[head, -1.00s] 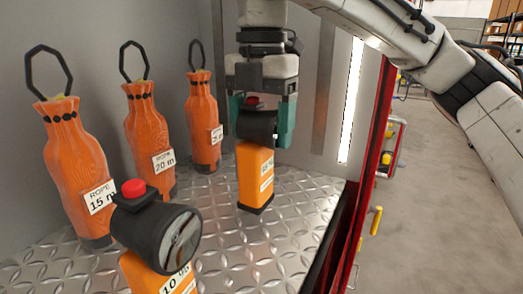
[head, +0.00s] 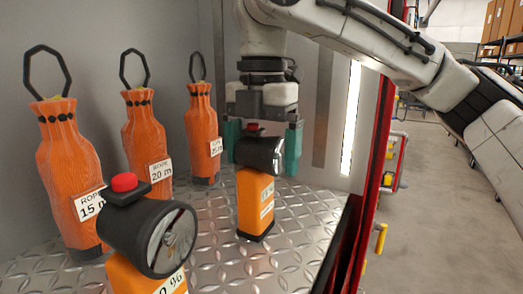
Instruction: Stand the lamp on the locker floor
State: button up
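An orange lamp (head: 255,203) with a black head and a red top button stands upright, its base appearing to rest on the metal locker floor (head: 310,215). Its head faces right and toward me. My gripper (head: 262,150) points straight down over the lamp. Its two green fingers are on either side of the lamp's head and spread wider than before, with a gap showing at the right finger. The gripper looks open. The lamp's head hides part of the right finger.
A second orange lamp (head: 122,272) stands close in front at the left. Three orange rope bags (head: 66,165), (head: 146,135), (head: 203,130) line the left wall. Free floor lies to the right of the lamp, up to the red locker edge (head: 368,180).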

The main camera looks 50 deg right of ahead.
jog(key=shift+o, duration=0.2)
notch_tip(320, 180, up, 8)
jog(key=shift+f, duration=0.1)
dwell(0.4)
dwell(2.2)
